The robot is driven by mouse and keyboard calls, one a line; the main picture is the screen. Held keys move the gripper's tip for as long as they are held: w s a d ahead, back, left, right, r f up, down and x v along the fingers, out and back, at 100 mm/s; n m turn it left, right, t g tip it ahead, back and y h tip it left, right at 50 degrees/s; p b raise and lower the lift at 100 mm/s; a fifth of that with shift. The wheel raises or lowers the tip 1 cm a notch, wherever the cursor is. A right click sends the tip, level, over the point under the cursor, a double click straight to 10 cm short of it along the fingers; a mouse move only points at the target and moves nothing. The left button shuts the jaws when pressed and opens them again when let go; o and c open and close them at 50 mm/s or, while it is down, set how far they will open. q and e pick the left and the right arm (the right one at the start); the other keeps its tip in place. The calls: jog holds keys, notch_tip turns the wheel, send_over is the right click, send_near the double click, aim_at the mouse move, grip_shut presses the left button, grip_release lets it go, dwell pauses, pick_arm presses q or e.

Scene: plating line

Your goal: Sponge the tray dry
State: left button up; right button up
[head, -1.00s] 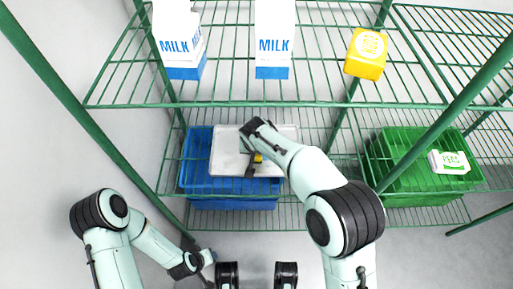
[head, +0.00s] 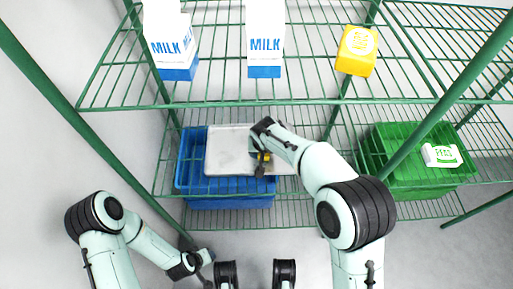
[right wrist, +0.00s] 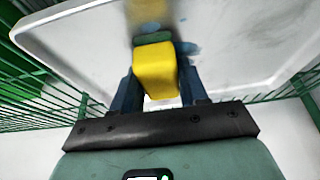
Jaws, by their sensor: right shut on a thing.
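The pale grey tray (head: 228,155) sits on the middle shelf level, at the blue crate.
The blue crate (head: 230,201) is by the tray, and a green crate (head: 410,180) with a white labelled box (head: 442,156) stands at right. Two milk cartons (head: 265,45) and a yellow box (head: 357,50) stand on the upper green wire shelf (head: 215,90).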

jog(key=shift+d+f, duration=0.15)
jog(key=shift+d, duration=2)
jog(key=shift+w+f, duration=0.1)
jog(key=shift+w, duration=0.55)
jog(key=shift+a+r+p, duration=0.2)
jog(key=shift+a+p, duration=0.45)
jog(key=shift+a, duration=3.45)
jog(key=shift+w+f, duration=0.2)
jog(key=shift+w, duration=0.55)
jog(key=shift+d+r, duration=0.1)
jog(key=shift+d, duration=4.1)
jog(key=shift+p, duration=0.3)
jog(key=shift+r+p, duration=1.95)
jog(key=shift+r, duration=1)
